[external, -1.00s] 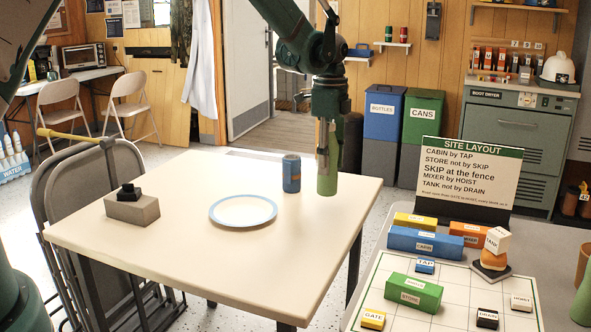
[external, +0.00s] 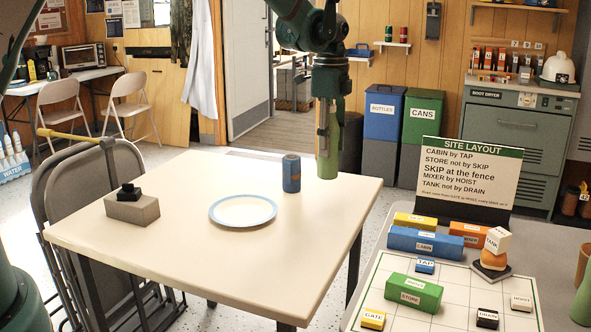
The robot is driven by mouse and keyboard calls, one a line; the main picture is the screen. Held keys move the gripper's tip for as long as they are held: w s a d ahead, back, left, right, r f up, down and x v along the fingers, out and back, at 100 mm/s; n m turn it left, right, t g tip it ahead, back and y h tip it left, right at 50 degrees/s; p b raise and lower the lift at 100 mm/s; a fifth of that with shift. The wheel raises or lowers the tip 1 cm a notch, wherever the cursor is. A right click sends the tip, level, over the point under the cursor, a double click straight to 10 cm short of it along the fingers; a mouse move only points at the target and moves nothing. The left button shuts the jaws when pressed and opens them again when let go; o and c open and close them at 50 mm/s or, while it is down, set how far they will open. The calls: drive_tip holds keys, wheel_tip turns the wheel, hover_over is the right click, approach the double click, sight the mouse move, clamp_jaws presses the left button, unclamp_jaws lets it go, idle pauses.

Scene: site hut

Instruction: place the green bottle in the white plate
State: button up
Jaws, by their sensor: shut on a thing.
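The green bottle (external: 327,164) is held upright in my gripper (external: 324,142), which is shut on it. Its lower part shows below the fingers and its upper part is hidden by the gripper. It hangs above the right part of the cream table, and appears clear of the tabletop. The white plate (external: 243,211) with a blue rim lies flat on the table, to the left of and nearer than the bottle. The plate is empty.
A blue can (external: 291,173) stands on the table (external: 200,250) between plate and bottle. A grey block (external: 132,208) with a black piece on top sits at the left. A second table at right holds a grid board (external: 455,295) with labelled blocks and a sign (external: 468,172).

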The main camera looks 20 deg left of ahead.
drive_tip(key=s+a+n, duration=0.1)
drive_tip(key=s+a, duration=0.5)
drive_tip(key=a, duration=0.4)
drive_tip(key=s+a+n, duration=0.2)
drive_tip(key=s+a, duration=0.4)
drive_tip(key=a, duration=0.4)
drive_tip(key=shift+r+p, duration=0.35)
drive_tip(key=shift+p, duration=0.1)
drive_tip(key=shift+f, duration=0.15)
drive_tip(key=shift+f+b, duration=0.4)
drive_tip(key=shift+f, duration=2.6)
drive_tip(key=shift+f, duration=0.15)
drive_tip(key=shift+f, duration=1.75)
drive_tip(key=shift+f+b, duration=0.2)
drive_tip(key=shift+b, duration=0.25)
